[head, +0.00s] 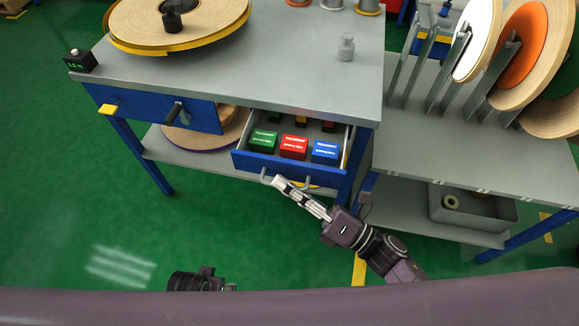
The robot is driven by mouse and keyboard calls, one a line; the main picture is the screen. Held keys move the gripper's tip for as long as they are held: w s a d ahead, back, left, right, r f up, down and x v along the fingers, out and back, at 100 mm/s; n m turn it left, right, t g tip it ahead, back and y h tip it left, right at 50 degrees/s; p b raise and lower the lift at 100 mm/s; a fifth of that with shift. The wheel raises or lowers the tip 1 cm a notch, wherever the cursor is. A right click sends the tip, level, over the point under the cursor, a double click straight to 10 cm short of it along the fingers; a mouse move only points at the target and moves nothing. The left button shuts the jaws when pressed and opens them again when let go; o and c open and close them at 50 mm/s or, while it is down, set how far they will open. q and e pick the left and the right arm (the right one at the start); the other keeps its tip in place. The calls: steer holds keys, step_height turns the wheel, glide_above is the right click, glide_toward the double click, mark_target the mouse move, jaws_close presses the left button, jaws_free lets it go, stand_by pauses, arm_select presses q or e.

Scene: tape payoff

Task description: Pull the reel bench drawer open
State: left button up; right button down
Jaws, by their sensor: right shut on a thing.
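The reel bench (280,72) has a grey top and blue drawers. Its right-hand drawer (245,162) stands pulled out, and green, red and blue boxes show inside. My right gripper (279,183) is at the front of this drawer, its light fingers shut on the grey drawer handle (308,184). The fingers hide part of the handle.
A rack with upright reels (525,50) stands at the right, above a grey bin (474,210). Green floor is clear in front.

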arm_select(q)
steer(key=shift+s+f+p, duration=0.15)
steer(key=shift+s+f, duration=0.05)
steer(key=shift+f, duration=0.4)
steer(key=shift+s+f+p, duration=0.15)
steer(key=shift+f, duration=0.45)
arm_select(e)
steer(key=s+a, duration=0.1)
steer(key=s, duration=0.5)
steer(key=shift+s+a, duration=0.3)
steer(key=shift+a, duration=0.05)
steer(key=c, duration=2.4)
jaws_free()
arm_select(q)
steer(key=shift+w+r, duration=0.1)
steer(key=shift+w, duration=0.05)
arm_select(e)
steer(key=shift+s, duration=0.1)
steer(key=v, duration=1.2)
